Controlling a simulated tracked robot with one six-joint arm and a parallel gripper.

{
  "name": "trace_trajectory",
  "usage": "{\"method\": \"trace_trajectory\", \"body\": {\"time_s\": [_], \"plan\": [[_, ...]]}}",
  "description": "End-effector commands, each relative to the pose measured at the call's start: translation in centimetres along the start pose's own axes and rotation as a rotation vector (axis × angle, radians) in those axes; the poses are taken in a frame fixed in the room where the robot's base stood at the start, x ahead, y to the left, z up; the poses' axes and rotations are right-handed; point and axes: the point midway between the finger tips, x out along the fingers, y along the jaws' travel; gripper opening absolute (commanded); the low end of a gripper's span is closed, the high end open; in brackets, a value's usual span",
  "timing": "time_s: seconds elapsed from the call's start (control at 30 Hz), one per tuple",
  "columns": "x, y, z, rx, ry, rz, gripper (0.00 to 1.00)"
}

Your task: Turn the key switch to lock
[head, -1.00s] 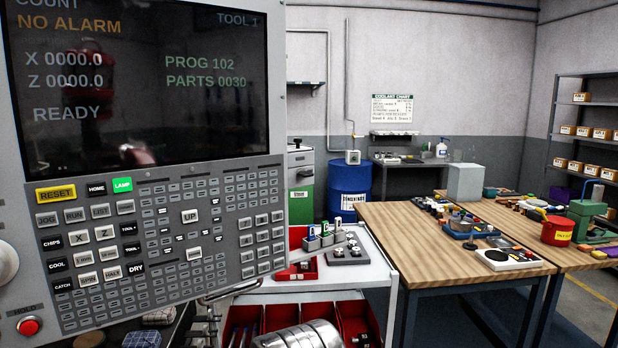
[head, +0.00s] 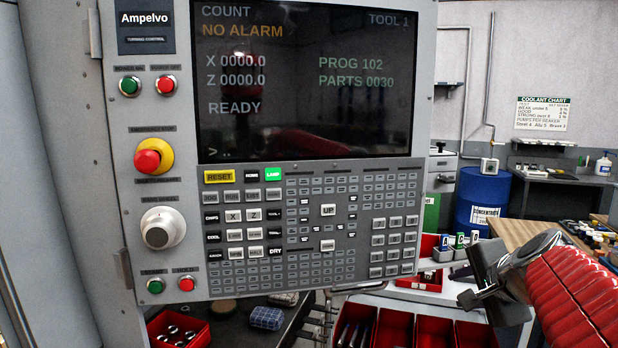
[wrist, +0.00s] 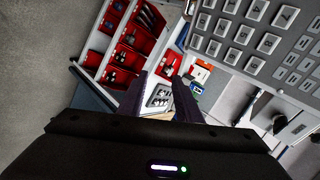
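The control panel (head: 180,220) of the turning machine fills the left and middle of the head view. It carries a screen, a keypad, a red emergency stop knob (head: 148,160) on a yellow base, a pale handwheel (head: 163,229) and green and red buttons. I cannot make out a key switch on it in either view. My gripper (head: 472,277) is right of the panel's lower right corner, apart from it. In the wrist view my gripper (wrist: 160,82) has its two dark fingers spread, with nothing between them. Part of the keypad (wrist: 240,40) shows at the upper right there.
Red bins (head: 395,325) sit on a white cart below the panel. A blue drum (head: 483,200) and a wooden table (head: 520,235) stand behind my arm. A red tray of rings (head: 178,330) is at the lower left. Free air lies in front of the panel.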

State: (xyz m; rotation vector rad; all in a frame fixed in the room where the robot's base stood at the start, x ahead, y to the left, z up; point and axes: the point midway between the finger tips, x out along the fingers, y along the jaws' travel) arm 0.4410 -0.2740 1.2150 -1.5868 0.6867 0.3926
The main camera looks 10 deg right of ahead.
Motion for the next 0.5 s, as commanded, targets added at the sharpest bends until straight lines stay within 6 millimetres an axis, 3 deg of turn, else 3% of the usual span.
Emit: {"method": "trace_trajectory", "body": {"time_s": [0.27, 0.5], "plan": [[-3.1, -3.5, -0.9, 0.699, -0.167, -0.148, 0.31], [-7.6, -8.4, -2.9, 1.248, -0.406, -0.302, 0.31]]}}
